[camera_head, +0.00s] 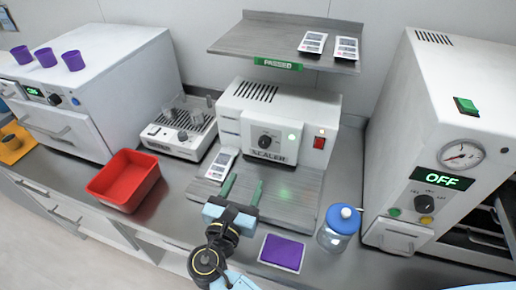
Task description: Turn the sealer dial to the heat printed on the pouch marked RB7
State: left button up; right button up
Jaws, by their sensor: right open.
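The white sealer (232,122), lettered SEALER, stands at the back of the counter. Its round black dial (265,141) is in the middle of its front; the dial's setting is too small to read. One pouch (222,163) leans or lies at the sealer's front left. Two more pouches, a left one (313,42) and a right one (346,48), lie on the shelf above. I cannot read which is marked RB7. My right gripper (242,190) is open and empty, its green fingers over the sealer's front plate, below and left of the dial and apart from it. My left gripper is not in view.
A red switch (319,142) sits right of the dial. A red bin (125,180), a purple pad (282,252) and a blue-lidded jar (338,228) stand around the plate. A grey tray device (178,147) is left of the sealer. A white machine reading OFF (450,100) stands right.

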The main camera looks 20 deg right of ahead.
aim_at(263, 144)
jog(key=p+x, duration=0.1)
jog(key=x, duration=1.1)
jog(key=shift+w+f, duration=0.1)
jog(key=shift+f, duration=0.05)
jog(key=shift+w+d, duration=0.35)
jog(key=shift+w, duration=0.2)
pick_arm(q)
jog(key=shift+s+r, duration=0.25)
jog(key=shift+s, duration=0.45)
pick_arm(e)
jog(key=shift+w+d, duration=0.1)
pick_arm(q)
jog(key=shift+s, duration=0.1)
pick_arm(e)
jog(key=c, duration=0.9)
